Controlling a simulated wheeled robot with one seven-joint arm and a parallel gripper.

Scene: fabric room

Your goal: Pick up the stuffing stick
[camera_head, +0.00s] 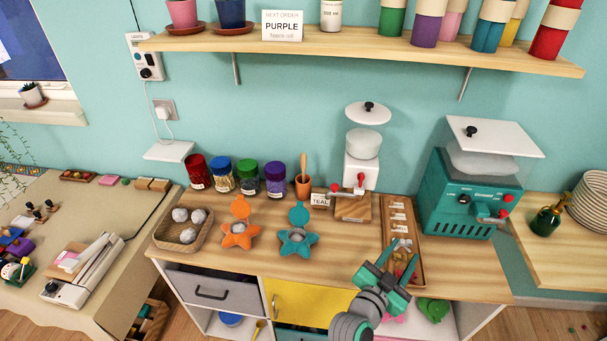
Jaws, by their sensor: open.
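A wooden stick (303,163), which looks like the stuffing stick, stands upright in a small terracotta-coloured cup (303,188) at the back of the wooden counter. Its lower part is hidden inside the cup. My gripper (402,255) is open and empty at the front right of the counter. It is in front of a long wooden tray and well to the right of the cup, apart from it.
Jars (248,176) stand left of the cup, and a white dispenser (361,172) stands to its right. A teal machine (465,200) stands at right. A shelf (350,48) hangs above.

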